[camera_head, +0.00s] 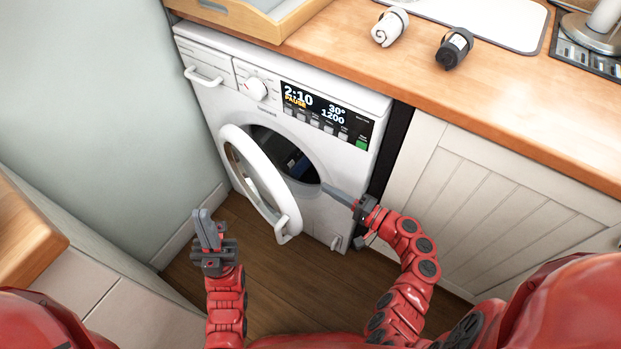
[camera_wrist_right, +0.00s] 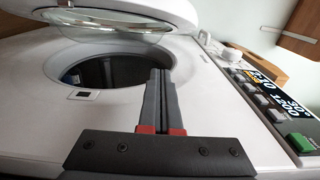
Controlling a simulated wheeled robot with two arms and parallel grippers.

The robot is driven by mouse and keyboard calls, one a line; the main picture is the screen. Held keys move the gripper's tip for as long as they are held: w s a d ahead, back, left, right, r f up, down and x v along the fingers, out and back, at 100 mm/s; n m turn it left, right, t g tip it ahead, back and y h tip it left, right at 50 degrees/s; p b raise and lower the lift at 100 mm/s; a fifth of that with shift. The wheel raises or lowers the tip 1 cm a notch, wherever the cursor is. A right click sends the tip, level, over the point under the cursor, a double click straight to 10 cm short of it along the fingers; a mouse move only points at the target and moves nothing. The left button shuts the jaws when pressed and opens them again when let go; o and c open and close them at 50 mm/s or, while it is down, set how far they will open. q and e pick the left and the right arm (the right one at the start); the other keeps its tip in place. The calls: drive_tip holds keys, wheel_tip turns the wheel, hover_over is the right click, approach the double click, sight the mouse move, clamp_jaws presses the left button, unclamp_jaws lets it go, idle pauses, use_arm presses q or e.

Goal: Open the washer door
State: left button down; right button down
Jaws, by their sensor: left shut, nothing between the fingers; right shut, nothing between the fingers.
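The white washer (camera_head: 311,160) stands under the wooden counter. Its round door (camera_head: 247,165) is swung open to the left, with a white handle (camera_head: 284,227) on its rim. The drum opening (camera_head: 292,158) is exposed and something dark lies inside.
A wall (camera_head: 90,90) is close on the left. A white panelled cabinet (camera_head: 490,200) stands to the right. Wooden floor (camera_head: 270,265) is clear in front.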

drive_tip(key=w+a, duration=0.3)
drive_tip(key=a, duration=0.8)
drive_tip(key=shift+w, duration=0.15)
